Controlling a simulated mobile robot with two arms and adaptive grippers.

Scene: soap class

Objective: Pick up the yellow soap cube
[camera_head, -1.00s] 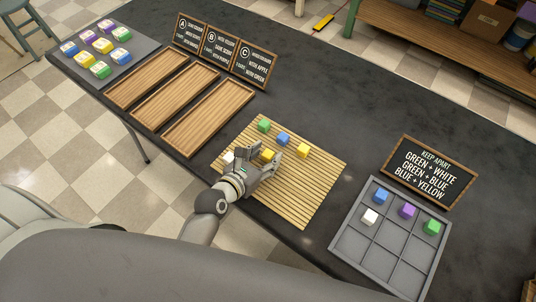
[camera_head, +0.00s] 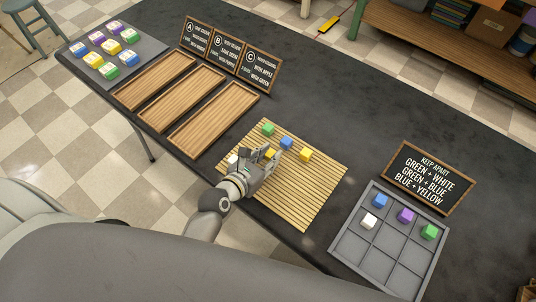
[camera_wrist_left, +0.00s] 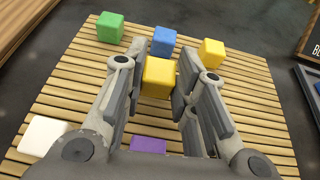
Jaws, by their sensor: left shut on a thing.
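A yellow soap cube (camera_wrist_left: 158,77) sits between the fingers of my left gripper (camera_wrist_left: 158,88) in the left wrist view, over the slatted bamboo mat (camera_wrist_left: 262,120). In the head view the left gripper (camera_head: 267,158) is over the mat (camera_head: 300,200), and the same yellow cube (camera_head: 270,154) shows partly behind its fingers. The gripper is shut on this cube. A second yellow cube (camera_head: 306,154) lies on the mat to the right; it also shows in the left wrist view (camera_wrist_left: 211,53). My right gripper is not in view.
On the mat are a green cube (camera_wrist_left: 110,28), a blue cube (camera_wrist_left: 163,41), a white cube (camera_wrist_left: 45,136) and a purple cube (camera_wrist_left: 148,144). A grey divided tray (camera_head: 348,238) with several cubes stands at right, beside a "KEEP APART" sign (camera_head: 428,178). Wooden trays (camera_head: 190,152) lie left.

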